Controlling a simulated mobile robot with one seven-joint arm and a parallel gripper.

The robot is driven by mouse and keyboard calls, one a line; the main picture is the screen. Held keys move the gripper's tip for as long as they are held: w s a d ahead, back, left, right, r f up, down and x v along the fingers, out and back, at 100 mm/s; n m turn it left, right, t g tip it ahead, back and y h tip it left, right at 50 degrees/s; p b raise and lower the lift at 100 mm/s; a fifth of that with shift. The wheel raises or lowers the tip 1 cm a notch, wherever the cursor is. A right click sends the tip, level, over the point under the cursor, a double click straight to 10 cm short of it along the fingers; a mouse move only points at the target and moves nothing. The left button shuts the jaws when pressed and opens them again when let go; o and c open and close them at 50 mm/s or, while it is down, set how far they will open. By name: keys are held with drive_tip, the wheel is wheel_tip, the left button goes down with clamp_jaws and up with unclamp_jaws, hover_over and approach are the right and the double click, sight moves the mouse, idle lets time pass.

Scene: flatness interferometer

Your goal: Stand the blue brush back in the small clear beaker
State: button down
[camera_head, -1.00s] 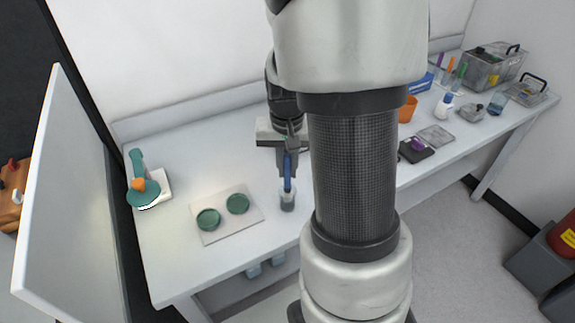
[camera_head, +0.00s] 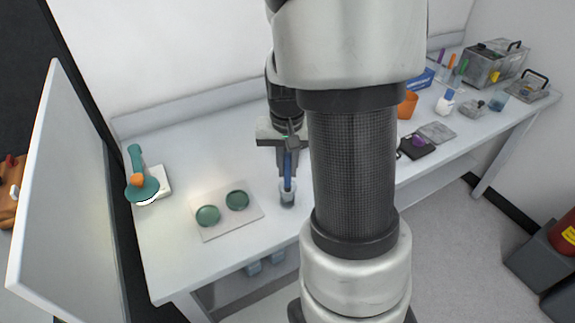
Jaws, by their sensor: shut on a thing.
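The blue brush (camera_head: 288,170) is upright in my gripper (camera_head: 287,168), which is shut on it from above. The small clear beaker (camera_head: 288,198) stands on the white bench, left of my arm's large vertical link. The brush's lower end is at the beaker's mouth and appears to be inside it. I cannot tell whether it touches the bottom.
A pale mat (camera_head: 228,226) with two green discs lies left of the beaker. A teal device (camera_head: 143,180) stands at the bench's left end. My arm hides the middle.

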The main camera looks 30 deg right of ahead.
drive_tip(key=shift+f+b, duration=0.5)
drive_tip(key=shift+f, duration=0.2)
drive_tip(key=c, duration=1.6)
unclamp_jaws()
drive_tip(key=shift+c, duration=0.2)
wheel_tip(320, 180, up, 17)
drive_tip(key=s+a+p, duration=0.1)
drive_tip(key=p, duration=0.1)
drive_tip(key=shift+s+r, duration=0.2)
drive_tip(key=shift+s, duration=0.15)
drive_tip(key=s+a+r+n+t+p, duration=0.4)
drive_tip(key=s+a+r+n+p, duration=0.2)
drive_tip(key=s+a+r, duration=0.3)
drive_tip(key=s+a, duration=0.2)
drive_tip(key=a, duration=0.1)
drive_tip(key=shift+s+r+y, duration=0.3)
drive_tip(key=shift+r+y, duration=0.1)
